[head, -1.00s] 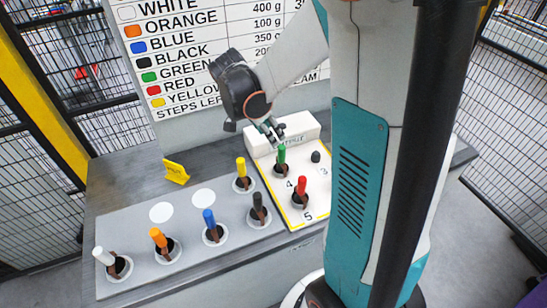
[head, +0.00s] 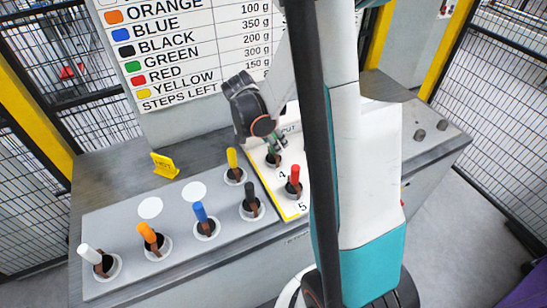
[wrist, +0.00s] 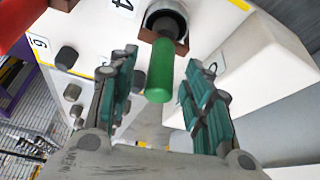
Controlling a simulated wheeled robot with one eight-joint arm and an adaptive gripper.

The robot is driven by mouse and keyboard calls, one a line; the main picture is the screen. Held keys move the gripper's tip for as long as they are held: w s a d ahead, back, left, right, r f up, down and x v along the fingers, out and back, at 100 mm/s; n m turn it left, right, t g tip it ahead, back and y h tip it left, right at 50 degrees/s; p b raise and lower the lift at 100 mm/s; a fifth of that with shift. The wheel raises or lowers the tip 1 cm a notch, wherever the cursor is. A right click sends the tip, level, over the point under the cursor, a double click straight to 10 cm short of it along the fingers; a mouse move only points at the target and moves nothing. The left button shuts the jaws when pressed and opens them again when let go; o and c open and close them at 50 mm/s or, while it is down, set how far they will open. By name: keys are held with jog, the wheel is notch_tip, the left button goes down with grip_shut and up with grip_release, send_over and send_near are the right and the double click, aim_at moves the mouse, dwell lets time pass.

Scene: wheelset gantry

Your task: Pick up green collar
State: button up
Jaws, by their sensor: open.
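The green collar (wrist: 160,72) shows in the wrist view as a green cylinder at a dark round socket with a brown piece, near the number 4 on the white panel. My gripper (wrist: 163,84) is open, with one finger on each side of the green cylinder and a visible gap on both sides.
A red piece (head: 295,175) stands close in front on the same panel. Black (head: 250,190), yellow (head: 232,158), blue (head: 200,212), orange (head: 147,233) and white (head: 90,254) pieces stand on the grey plate. A raised white block (wrist: 255,65) is beside the collar.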

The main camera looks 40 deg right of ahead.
grip_shut()
jog(key=shift+r, duration=0.15)
notch_tip(320, 180, up, 25)
jog(key=p, duration=0.9)
dwell(0.8)
